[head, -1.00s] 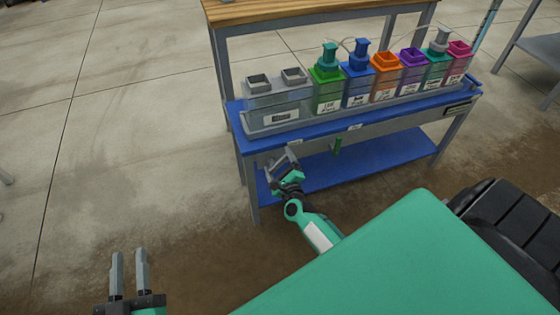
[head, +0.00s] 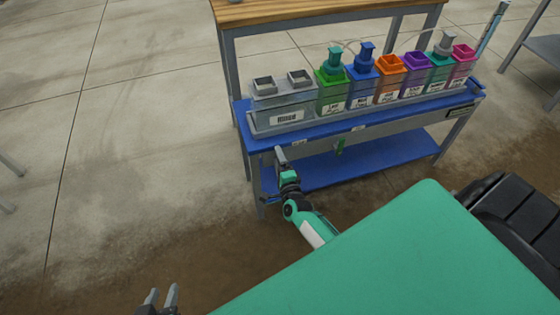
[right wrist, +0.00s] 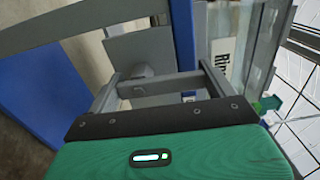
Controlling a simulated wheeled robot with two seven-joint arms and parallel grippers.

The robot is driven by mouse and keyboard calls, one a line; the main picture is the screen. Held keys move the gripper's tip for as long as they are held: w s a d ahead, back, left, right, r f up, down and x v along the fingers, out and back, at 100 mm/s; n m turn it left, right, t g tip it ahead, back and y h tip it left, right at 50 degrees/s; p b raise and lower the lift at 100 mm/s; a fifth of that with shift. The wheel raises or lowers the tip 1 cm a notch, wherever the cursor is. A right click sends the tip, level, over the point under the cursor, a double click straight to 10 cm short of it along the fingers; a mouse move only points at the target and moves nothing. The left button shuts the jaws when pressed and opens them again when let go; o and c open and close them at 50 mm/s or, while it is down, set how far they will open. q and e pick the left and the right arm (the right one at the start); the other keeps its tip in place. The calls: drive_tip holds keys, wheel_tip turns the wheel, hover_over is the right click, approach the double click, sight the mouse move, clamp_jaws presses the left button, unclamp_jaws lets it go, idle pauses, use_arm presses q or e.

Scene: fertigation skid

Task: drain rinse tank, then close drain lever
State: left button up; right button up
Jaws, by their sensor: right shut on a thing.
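The clear grey rinse tank (head: 285,117), with two grey caps on top, stands at the left end of the blue bench top; its label also shows in the right wrist view (right wrist: 222,52). My right gripper (head: 281,156) is at the bench's front edge, below the tank. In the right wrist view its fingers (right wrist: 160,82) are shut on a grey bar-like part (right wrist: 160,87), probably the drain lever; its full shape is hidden. A green lever (head: 340,147) hangs under the bench edge further right. My left gripper (head: 162,296) is open and empty, low in the head view.
Several coloured tanks stand in a row right of the rinse tank, including a green one (head: 332,98) and an orange one (head: 389,87). A blue lower shelf (head: 370,158) lies beneath the bench top. The floor (head: 140,140) left of the bench is clear.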

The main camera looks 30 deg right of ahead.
use_arm(q)
drive_tip(key=shift+a, duration=0.2)
use_arm(e)
drive_tip(key=shift+a+n, duration=0.1)
drive_tip(key=shift+n, duration=0.2)
drive_tip(key=o, duration=1.2)
drive_tip(key=shift+o, duration=0.2)
use_arm(q)
drive_tip(key=a+g, duration=0.1)
drive_tip(key=s+a+y+p, duration=0.1)
drive_tip(key=a+g, duration=0.1)
drive_tip(key=shift+s+g+y+p, duration=0.25)
drive_tip(key=shift+g+y+p, duration=0.05)
drive_tip(key=shift+p, duration=0.1)
use_arm(e)
drive_tip(key=v, duration=1.4)
drive_tip(key=shift+w, duration=0.1)
